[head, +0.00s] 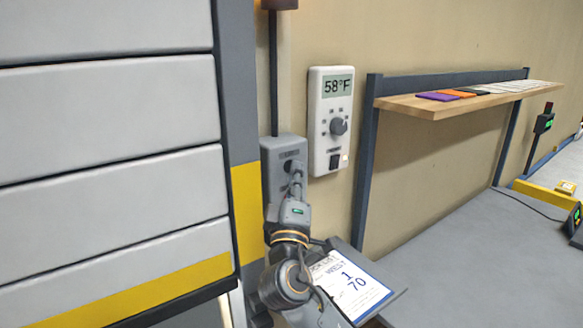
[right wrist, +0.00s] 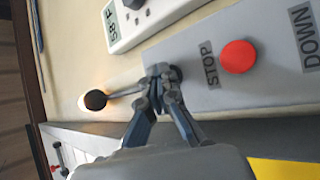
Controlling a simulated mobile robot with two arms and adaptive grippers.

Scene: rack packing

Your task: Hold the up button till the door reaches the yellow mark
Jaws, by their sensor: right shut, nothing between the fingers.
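The door (head: 110,180) is made of grey panels at the left of the head view, with a yellow stripe along its bottom edge. The yellow mark (head: 247,205) is on the grey post beside it; the stripe's right end is near the mark's lower part. The grey control box (head: 270,200) is on the wall right of the post. In the right wrist view it shows a red STOP button (right wrist: 238,56) and a DOWN label (right wrist: 307,40). My right gripper (right wrist: 163,75) is shut, its tips at the box's upper end, over a dark round spot. My left gripper is out of view.
A white thermostat (head: 331,120) reading 58°F hangs right of the box. A wooden shelf (head: 450,102) is on the right, above a grey surface. A glowing lamp (right wrist: 94,100) shows in the right wrist view.

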